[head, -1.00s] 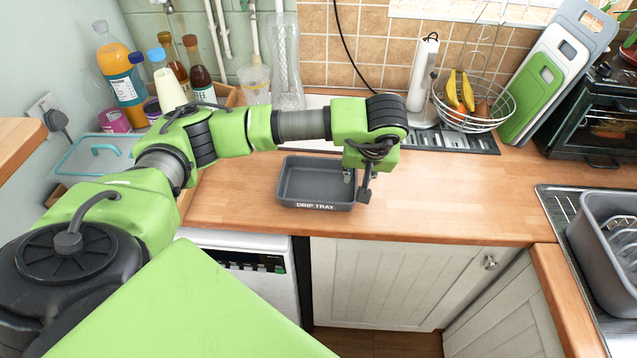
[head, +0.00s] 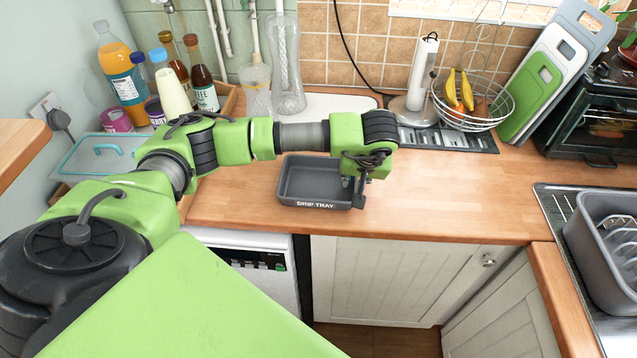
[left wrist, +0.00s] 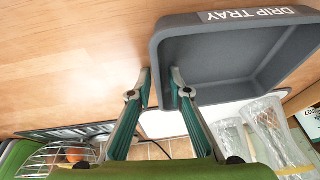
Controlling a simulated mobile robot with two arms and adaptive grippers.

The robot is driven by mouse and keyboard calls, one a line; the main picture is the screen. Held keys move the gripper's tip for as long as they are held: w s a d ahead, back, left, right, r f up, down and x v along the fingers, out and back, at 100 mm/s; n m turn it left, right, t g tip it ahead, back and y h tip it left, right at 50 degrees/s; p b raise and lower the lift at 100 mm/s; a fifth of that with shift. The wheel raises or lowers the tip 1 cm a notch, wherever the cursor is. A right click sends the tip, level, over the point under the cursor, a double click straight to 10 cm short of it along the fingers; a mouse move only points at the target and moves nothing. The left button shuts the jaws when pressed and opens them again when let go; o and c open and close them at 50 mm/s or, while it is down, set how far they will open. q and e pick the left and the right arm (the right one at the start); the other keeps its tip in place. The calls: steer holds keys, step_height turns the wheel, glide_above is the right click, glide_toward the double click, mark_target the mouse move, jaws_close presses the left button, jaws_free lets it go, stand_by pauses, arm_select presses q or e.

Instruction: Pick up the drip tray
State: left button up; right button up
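The dark grey drip tray (head: 288,188), with white lettering on its front, rests on the wooden worktop near its front edge. My left gripper (head: 354,190) is at the tray's right side, pointing down. In the left wrist view, its two fingers (left wrist: 160,78) straddle the tray's side wall, one inside and one outside. The tray fills the upper right there (left wrist: 215,62). The fingertips are close to the wall; whether they press on it I cannot tell. The tray looks empty. My right gripper is not in view.
A white board (head: 330,104), a paper towel holder (head: 422,75) and a wire fruit basket (head: 485,112) stand behind. Bottles (head: 124,80) stand at the back left. A grey dish rack (head: 600,265) is at the right. The worktop right of the tray (head: 450,195) is clear.

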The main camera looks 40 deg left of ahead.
arm_select(q)
jaws_close()
steer(key=shift+r, duration=0.1)
